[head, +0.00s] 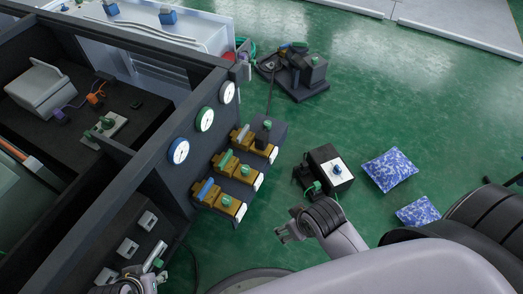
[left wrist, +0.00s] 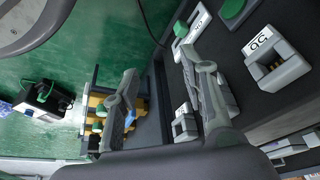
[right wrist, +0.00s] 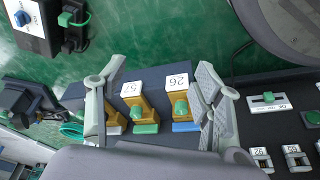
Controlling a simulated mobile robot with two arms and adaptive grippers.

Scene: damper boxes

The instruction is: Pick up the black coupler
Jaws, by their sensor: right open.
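A dark block (head: 263,134) with a green top stands on the far end of the row of gold dampers; it may be the black coupler, but I cannot tell for sure. My right gripper (head: 288,228) is open and empty, over the floor right of the dampers. In the right wrist view its fingers (right wrist: 160,68) stand apart, with gold dampers beyond. My left gripper (head: 140,280) is low at left by the panel's socket blocks. Its fingers (left wrist: 157,62) are apart and empty in the left wrist view.
A black box (head: 326,168) with a white top, two blue-patterned cushions (head: 390,169) and a dark machine (head: 300,75) stand on the green floor. Floor at upper right is clear.

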